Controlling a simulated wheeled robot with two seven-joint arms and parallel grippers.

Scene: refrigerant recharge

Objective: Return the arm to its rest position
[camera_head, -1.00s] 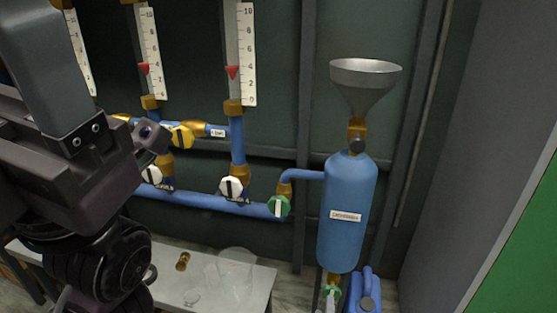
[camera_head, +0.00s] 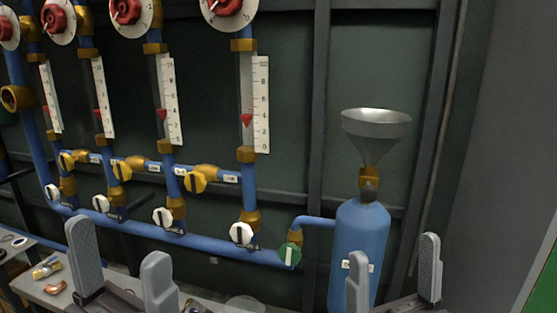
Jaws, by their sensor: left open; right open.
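My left gripper (camera_head: 122,270) is at the bottom left, its two grey fingers upright and apart with nothing between them. It shows in front of the blue pipework and the bench. My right gripper (camera_head: 394,276) is at the bottom right, its fingers also apart and empty. It shows in front of the lower part of the blue cylinder (camera_head: 361,232), whose label is partly hidden by a finger. I cannot tell how far either gripper is from the things behind it. Most of both arms is out of view.
A grey funnel (camera_head: 376,135) stands on the cylinder. A green valve (camera_head: 290,254) joins it to the blue pipe (camera_head: 190,240). Several gauges with red pointers and red knobs (camera_head: 229,6) line the wall. A bench (camera_head: 30,285) with small parts is at the lower left.

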